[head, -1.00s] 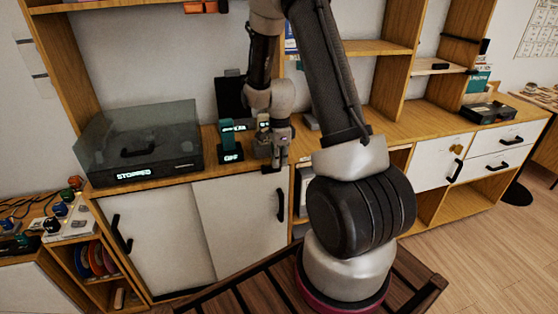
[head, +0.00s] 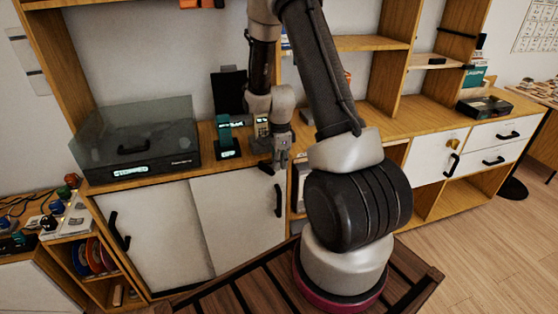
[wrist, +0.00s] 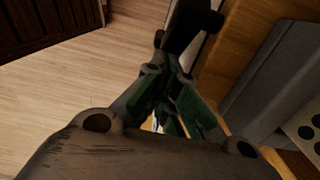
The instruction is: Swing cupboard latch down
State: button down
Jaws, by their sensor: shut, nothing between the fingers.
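A small brass-coloured piece (head: 453,144), which looks like the latch, sits high on the white cupboard door (head: 430,160) at the right of the head view, above that door's black handle (head: 452,165). It is too small to tell its exact angle. My gripper (head: 268,168) is shut and empty at the counter's front edge, above the left sliding doors and well left of the latch. The latch does not show there.
A turntable-like box with a clear lid (head: 137,140), a lit teal stand (head: 225,138) and a dark upright panel (head: 229,93) are on the counter left of my gripper. White drawers (head: 500,145) are right of the cupboard door. Open floor (head: 480,240) lies in front.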

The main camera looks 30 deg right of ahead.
jog(key=shift+w+a+f, duration=0.1)
jog(key=shift+a+f, duration=0.1)
jog(key=shift+f, duration=0.65)
jog(key=shift+w+a+f, duration=0.1)
jog(key=shift+a+f, duration=0.05)
jog(key=shift+f, duration=0.65)
jog(key=shift+a+f, duration=0.1)
jog(key=shift+f, duration=0.05)
jog(key=s+d+r, duration=0.2)
jog(key=d, duration=0.4)
jog(key=s+d+r, duration=0.1)
jog(key=d+r, duration=0.1)
jog(key=d, duration=0.4)
jog(key=shift+s+d+r, duration=0.35)
jog(key=shift+r, duration=0.05)
